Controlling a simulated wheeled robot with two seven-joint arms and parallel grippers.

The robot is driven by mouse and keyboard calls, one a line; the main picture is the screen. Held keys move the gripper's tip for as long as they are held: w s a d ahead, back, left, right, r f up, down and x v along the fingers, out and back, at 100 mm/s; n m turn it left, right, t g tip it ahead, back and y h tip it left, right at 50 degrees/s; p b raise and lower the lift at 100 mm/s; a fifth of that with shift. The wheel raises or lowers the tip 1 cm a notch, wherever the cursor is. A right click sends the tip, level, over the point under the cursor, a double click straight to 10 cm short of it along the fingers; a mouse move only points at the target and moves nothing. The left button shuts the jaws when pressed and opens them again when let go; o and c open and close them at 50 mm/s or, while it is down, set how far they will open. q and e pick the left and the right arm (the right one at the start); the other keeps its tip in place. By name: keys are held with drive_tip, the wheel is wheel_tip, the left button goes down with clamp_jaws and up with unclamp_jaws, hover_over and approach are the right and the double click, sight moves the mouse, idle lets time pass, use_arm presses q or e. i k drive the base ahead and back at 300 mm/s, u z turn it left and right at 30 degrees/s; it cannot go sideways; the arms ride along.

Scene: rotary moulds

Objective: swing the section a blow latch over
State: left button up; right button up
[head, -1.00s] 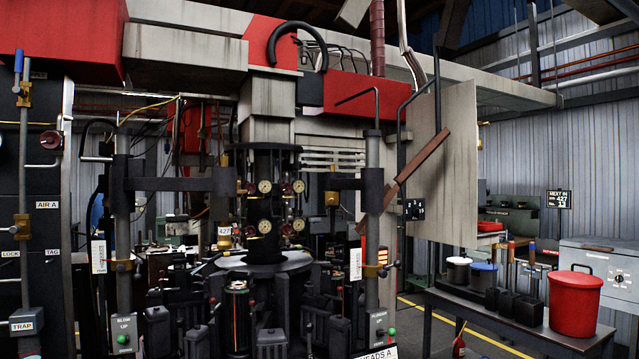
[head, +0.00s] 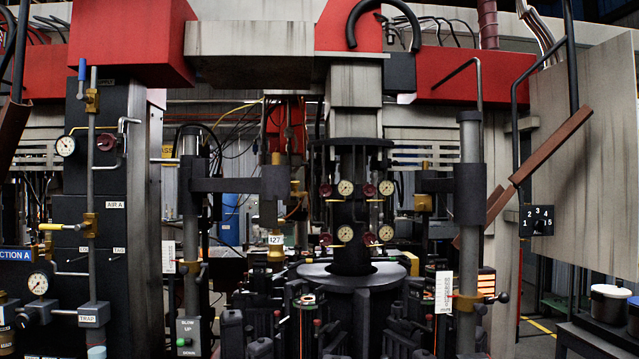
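No part in view is labelled as a blow latch, so I cannot tell which one it is. A blue sign ending "CTION A" (head: 17,255) shows at the left edge. Beside it stands a dark panel with an "AIR A" label (head: 116,205), a yellow-handled lever (head: 62,227) and an upright blue-handled lever (head: 82,69). On the right post, a brass clamp (head: 467,302) carries a short lever with a black knob (head: 503,297). A similar brass clamp (head: 190,268) sits on the left post. Neither of my grippers is in view.
The moulding machine's round table (head: 352,276) with dark moulds and a gauge column (head: 351,190) fills the middle. A green-button box (head: 188,337) hangs on the left post. A numbered dial box (head: 536,220) is at right, with a white pot (head: 610,303) on a bench below.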

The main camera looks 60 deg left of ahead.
sight(294, 194)
drive_tip(key=u, duration=0.5)
drive_tip(key=i, duration=0.85)
drive_tip(key=u, duration=0.8)
